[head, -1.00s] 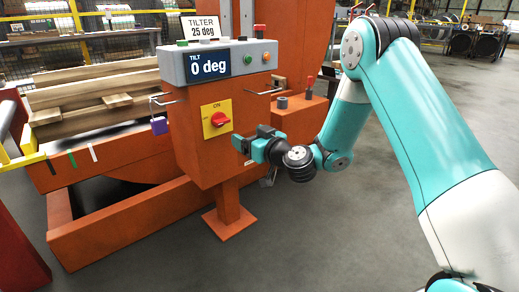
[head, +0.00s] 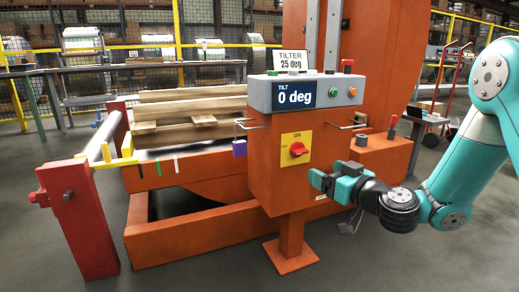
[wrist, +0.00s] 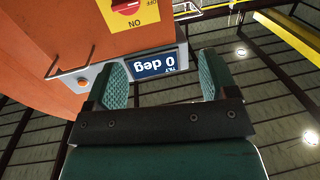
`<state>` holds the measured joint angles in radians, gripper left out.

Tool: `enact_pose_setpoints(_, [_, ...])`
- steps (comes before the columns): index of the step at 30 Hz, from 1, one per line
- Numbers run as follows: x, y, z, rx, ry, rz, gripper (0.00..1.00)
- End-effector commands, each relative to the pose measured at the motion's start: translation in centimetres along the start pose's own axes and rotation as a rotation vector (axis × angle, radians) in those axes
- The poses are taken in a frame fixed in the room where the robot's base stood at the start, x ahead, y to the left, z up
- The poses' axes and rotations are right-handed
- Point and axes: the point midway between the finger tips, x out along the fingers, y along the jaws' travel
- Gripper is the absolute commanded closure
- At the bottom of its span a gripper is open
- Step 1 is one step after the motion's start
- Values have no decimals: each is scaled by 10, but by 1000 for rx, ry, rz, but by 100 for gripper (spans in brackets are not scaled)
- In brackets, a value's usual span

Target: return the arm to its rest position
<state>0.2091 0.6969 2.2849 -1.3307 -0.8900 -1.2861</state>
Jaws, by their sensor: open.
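My arm (head: 462,180) is teal and comes in from the right of the head view. My gripper (head: 322,180) is in front of the lower right part of the orange control box (head: 268,165), below the red switch. In the wrist view its two green padded fingers (wrist: 160,80) stand wide apart with nothing between them. Through the gap the wrist view shows the display (wrist: 158,64) reading 0 deg, upside down. I cannot tell how far the gripper is from the box.
The box carries a red rotary switch (head: 298,149) on a yellow plate, several buttons and wire side handles. A purple padlock (head: 240,148) hangs at its left. Wooden beams (head: 190,105) lie behind. A red post (head: 77,220) stands left. The grey floor in front is clear.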

Motion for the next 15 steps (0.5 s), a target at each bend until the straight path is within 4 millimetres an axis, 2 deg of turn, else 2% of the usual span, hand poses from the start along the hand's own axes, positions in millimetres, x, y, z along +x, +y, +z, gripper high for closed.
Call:
enact_pose_setpoints(1, [-1,-26,-25,-1,-12,-90,21])
enact_pose_setpoints(5, [-25,-114,-68,16,-174,-397,21])
enact_pose_setpoints(6, [-40,-138,-76,23,-257,-478,21])
enact_pose_setpoints(8, [-66,-168,-85,29,-398,-572,21])
enact_pose_setpoints(9, [-85,-183,-89,34,-499,-612,21])
enact_pose_setpoints(12, [-132,-205,-95,43,-737,-646,21])
enact_pose_setpoints(15, [-173,-211,-100,54,-937,-614,21])
